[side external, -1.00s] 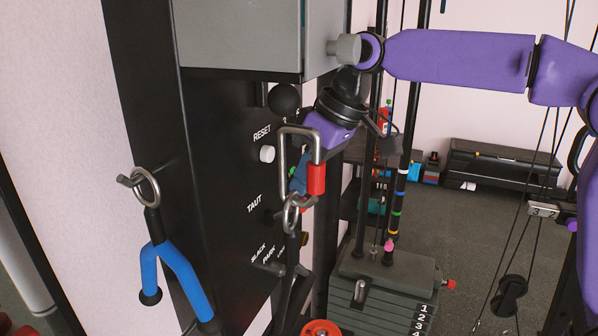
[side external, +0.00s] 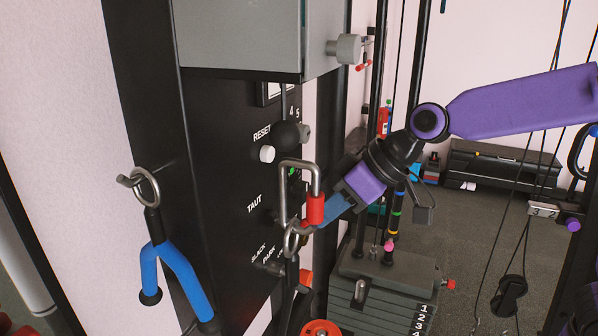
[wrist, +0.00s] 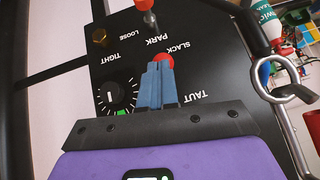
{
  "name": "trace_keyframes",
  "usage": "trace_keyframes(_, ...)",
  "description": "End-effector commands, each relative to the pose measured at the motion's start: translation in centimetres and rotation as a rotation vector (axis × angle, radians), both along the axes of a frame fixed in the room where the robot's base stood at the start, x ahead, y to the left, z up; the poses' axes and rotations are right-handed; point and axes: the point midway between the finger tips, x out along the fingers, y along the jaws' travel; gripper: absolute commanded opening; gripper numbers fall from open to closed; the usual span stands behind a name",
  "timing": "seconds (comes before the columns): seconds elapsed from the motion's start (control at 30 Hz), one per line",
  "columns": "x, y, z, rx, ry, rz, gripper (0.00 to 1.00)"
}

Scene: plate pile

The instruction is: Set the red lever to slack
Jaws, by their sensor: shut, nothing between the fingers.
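My gripper (wrist: 158,72) is shut and empty, its blue fingers together. In the wrist view the panel labels are upside down. A round red knob (wrist: 164,60) shows just past my fingertips, beside the SLACK label (wrist: 179,54); my fingers partly hide it. I cannot tell whether they touch it. A second red handle on a grey shaft (wrist: 146,6) is at the top edge, near PARK and LOOSE. In the side view my gripper (side external: 326,216) is right of the panel, its tips behind a red-sleeved carabiner. A red-orange end (side external: 306,277) shows low beside the hanging strap.
The black panel (side external: 222,180) carries RESET, TAUT, SLACK and PARK labels. A metal carabiner (side external: 282,185) hangs in front of it, a ring below. A black ball (side external: 287,135) hangs on a rod. A dial (wrist: 118,95) is left of my fingers. A weight stack (side external: 375,300) stands right.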

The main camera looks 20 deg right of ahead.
Motion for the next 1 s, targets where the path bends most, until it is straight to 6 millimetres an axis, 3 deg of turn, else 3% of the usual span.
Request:
trace_keyframes(0.5, -0.4, -0.4, -4.9, -0.002, 0.003, 0.000, 0.00)
trace_keyframes(1.0, 0.0, 0.0, -7.1, 0.000, 0.000, 0.000, 0.00)
